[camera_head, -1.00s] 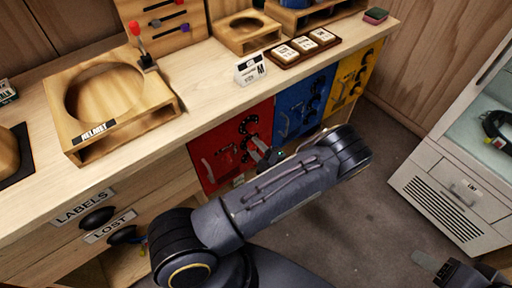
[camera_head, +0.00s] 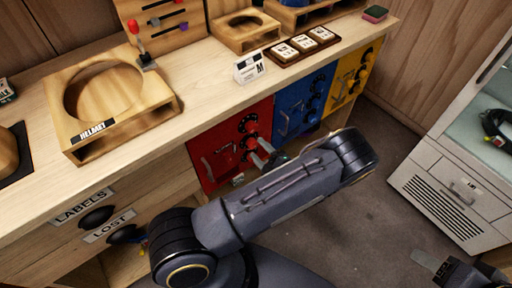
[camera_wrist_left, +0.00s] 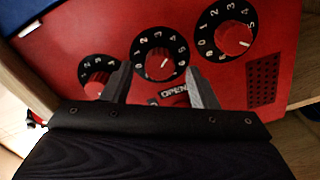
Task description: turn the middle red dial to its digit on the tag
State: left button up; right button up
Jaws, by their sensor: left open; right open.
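The red panel (camera_head: 212,142) on the counter front carries three red dials with black number rings. In the left wrist view the middle red dial (camera_wrist_left: 160,65) is between the two spread fingers of my left gripper (camera_wrist_left: 157,72). The left gripper (camera_head: 262,151) is also at the panel in the head view, open. My right gripper (camera_head: 436,262) is at the lower right, open, partly cut off. A white card with an M (camera_head: 250,68) stands on the counter; its other print is unreadable.
The other red dials (camera_wrist_left: 97,85) (camera_wrist_left: 233,38) flank the middle one. An OPEN label (camera_wrist_left: 174,94) lies below it. Blue (camera_head: 300,108) and yellow (camera_head: 352,80) panels adjoin. A wooden helmet stand (camera_head: 160,95) and a tray of cards (camera_head: 283,57) are on the counter.

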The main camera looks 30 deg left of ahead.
pick_arm(q)
jog(key=shift+v, duration=2.6)
